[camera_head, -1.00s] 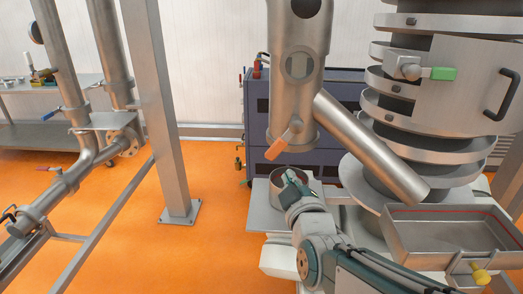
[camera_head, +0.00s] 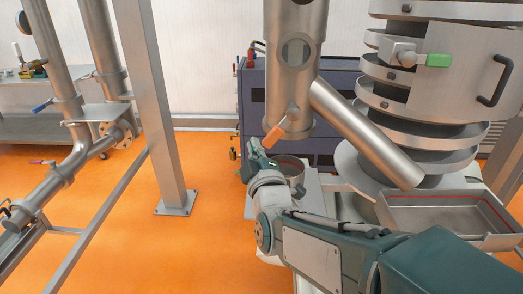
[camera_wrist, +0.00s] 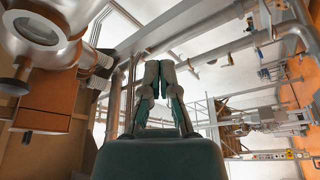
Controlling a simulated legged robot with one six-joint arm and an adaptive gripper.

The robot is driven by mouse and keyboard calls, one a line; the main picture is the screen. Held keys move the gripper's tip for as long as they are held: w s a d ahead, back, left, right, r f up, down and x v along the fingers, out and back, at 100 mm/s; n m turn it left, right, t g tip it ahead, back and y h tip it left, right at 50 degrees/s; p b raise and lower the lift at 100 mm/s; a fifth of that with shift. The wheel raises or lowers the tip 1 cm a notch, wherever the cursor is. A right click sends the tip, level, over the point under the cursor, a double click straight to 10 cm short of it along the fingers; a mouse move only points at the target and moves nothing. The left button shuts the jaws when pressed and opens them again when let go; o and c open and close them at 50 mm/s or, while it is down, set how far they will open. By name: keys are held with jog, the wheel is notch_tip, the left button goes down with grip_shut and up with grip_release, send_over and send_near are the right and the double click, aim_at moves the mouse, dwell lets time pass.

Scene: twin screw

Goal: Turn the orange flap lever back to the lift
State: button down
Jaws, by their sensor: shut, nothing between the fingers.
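The orange flap lever (camera_head: 274,137) sticks out from the lower part of the vertical steel pipe (camera_head: 292,75) and points down and left in the head view. My gripper (camera_head: 252,146) is just left of and slightly below the lever's free end. It looks close, but I cannot tell whether it touches. In the wrist view my gripper (camera_wrist: 159,70) has its fingers together with nothing between them.
A sloping steel pipe (camera_head: 367,133) runs down right from the vertical pipe. A round steel pot (camera_head: 291,168) stands below it. A steel tray (camera_head: 440,212) with a red line is at the right, and a steel post (camera_head: 160,120) at the left.

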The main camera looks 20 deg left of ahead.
aim_at(280, 126)
jog(key=w+f, duration=0.1)
jog(key=w, duration=0.5)
jog(key=shift+w+d, duration=0.15)
